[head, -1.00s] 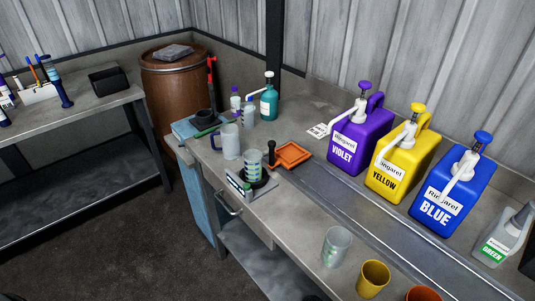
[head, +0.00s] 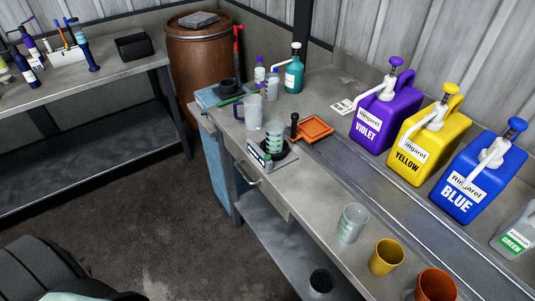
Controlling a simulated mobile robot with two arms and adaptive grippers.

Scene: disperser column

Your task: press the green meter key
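The meter (head: 283,161) is a small pale device with a display on its front face, on the workbench left of the orange tray. A small green spot at the right of its display looks like the green key (head: 268,161); it is too small to see clearly. A clear cup (head: 274,136) with coloured bands stands on top of the meter's dark plate. Neither of my grippers is in view.
A clear jug (head: 253,113) stands behind the meter, and an orange tray (head: 314,130) with a black-handled tool lies to its right. A clear cup (head: 352,223), a yellow cup (head: 386,257) and an orange cup (head: 437,285) stand nearer. Violet (head: 386,118), yellow (head: 423,148) and blue (head: 476,183) dispensers line the wall.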

